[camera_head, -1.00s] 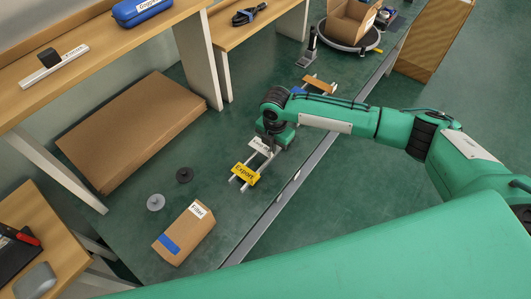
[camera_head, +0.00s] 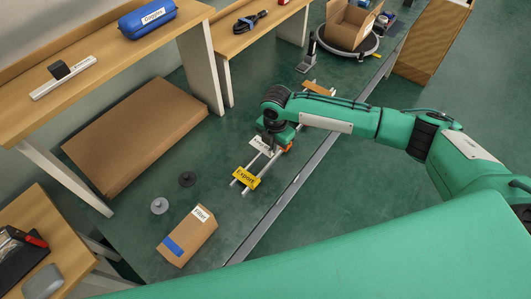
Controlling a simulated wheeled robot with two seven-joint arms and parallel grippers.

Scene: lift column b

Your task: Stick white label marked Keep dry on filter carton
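The filter carton (camera_head: 188,237) is a brown box with a white "Filter" label and a blue patch on top. It stands on the green surface at the lower middle. The white label (camera_head: 262,146) lies on a two-rail rack (camera_head: 243,188); its small print is hard to read. A yellow "Export" label (camera_head: 246,178) lies at the near end of the rack. My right gripper (camera_head: 270,143) points down right at the white label. Its fingertips are mostly hidden, so its opening and any contact are unclear. My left gripper is not in view.
Two round discs, one dark (camera_head: 187,179) and one grey (camera_head: 160,205), lie left of the rack. A large flat brown box (camera_head: 135,135) lies at the left. An open carton (camera_head: 350,22) stands on a turntable at the back. Green surface between carton and rack is clear.

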